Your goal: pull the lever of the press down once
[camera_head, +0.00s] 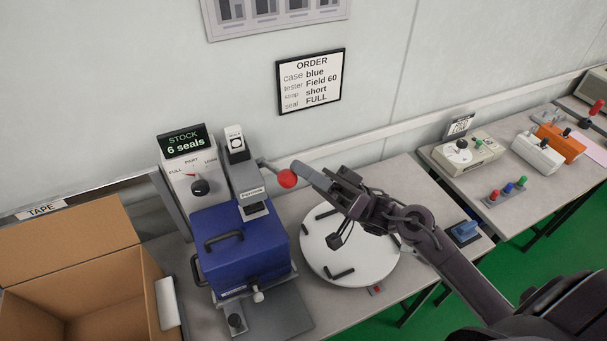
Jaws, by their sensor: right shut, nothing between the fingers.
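My right gripper (301,170) comes in from the right, shut and empty. Its fingertips lie beside the red knob, overlapping its right edge in the picture; I cannot tell whether they touch. My left gripper is not in view.
A white round turntable (352,268) with black pegs sits right of the press, under my right arm. An open cardboard box (60,255) stands at left. A dial panel with a stock display (186,142) stands behind the press. Another bench (500,205) with testers is at right.

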